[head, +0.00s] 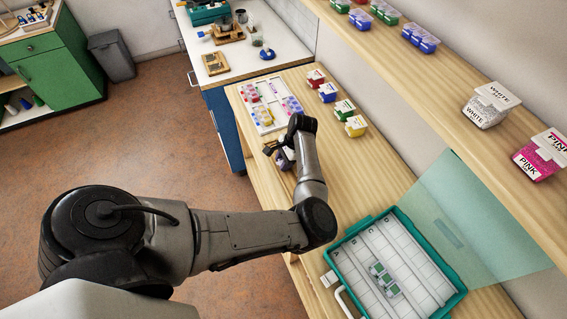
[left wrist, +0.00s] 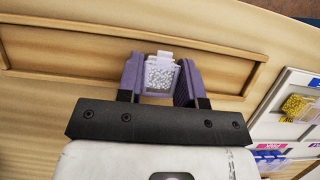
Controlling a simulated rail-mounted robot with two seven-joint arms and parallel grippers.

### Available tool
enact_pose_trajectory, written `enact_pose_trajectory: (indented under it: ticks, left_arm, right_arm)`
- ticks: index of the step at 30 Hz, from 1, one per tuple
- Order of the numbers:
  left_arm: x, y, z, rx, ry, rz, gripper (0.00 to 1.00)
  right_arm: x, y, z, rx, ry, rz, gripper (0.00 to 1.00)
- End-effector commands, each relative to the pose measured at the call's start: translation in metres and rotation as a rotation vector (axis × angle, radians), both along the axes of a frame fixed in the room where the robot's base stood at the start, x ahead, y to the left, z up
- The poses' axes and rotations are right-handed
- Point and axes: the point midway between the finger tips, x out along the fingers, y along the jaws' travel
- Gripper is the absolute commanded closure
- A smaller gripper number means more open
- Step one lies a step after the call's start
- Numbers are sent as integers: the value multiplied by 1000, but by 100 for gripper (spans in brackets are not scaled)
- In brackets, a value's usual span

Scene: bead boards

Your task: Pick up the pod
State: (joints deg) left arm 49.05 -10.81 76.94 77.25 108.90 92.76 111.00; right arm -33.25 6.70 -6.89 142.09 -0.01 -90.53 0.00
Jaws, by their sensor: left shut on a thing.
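My left gripper (head: 280,158) is over the near left edge of the wooden bench, just in front of the white bead board. In the left wrist view its two purple fingers (left wrist: 160,75) are shut on a small clear pod (left wrist: 160,72) of whitish beads with a pale lid. The pod sits between the fingers, with bare wood behind it. I cannot tell whether it touches the bench. In the head view the pod is too small and covered to make out clearly. My right gripper is in neither view.
The bead board (head: 262,126) holds coloured pods. Several lidded pods, including a yellow one (head: 356,126), stand right of it. An open teal case (head: 456,284) lies nearer, with green-lidded pods inside. A shelf (head: 440,62) with bead tubs runs above. Bench between is clear.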

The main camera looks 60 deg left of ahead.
Motion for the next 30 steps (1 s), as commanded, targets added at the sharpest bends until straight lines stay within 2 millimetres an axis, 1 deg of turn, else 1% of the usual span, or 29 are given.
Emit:
enact_pose_trajectory:
  ticks: [1, 4, 5, 14, 17, 19, 23, 30]
  left_arm:
    - [0, 0, 0, 0, 0, 0, 78]
    - [0, 0, 0, 0, 0, 0, 88]
    - [0, 0, 0, 0, 0, 0, 89]
    - [0, 0, 3, 0, -1, 0, 89]
    - [1, 0, 9, 1, -1, 1, 89]
    - [1, 0, 16, 1, -3, 1, 89]
    - [1, 0, 39, 2, -5, 2, 89]
    - [26, -43, 68, -2, -4, -4, 89]
  right_arm:
    - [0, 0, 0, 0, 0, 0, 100]
    - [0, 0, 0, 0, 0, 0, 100]
    - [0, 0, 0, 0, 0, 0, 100]
    - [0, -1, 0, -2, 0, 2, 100]
    - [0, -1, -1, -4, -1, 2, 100]
    - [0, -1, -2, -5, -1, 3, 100]
    - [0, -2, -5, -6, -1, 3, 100]
    - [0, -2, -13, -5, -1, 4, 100]
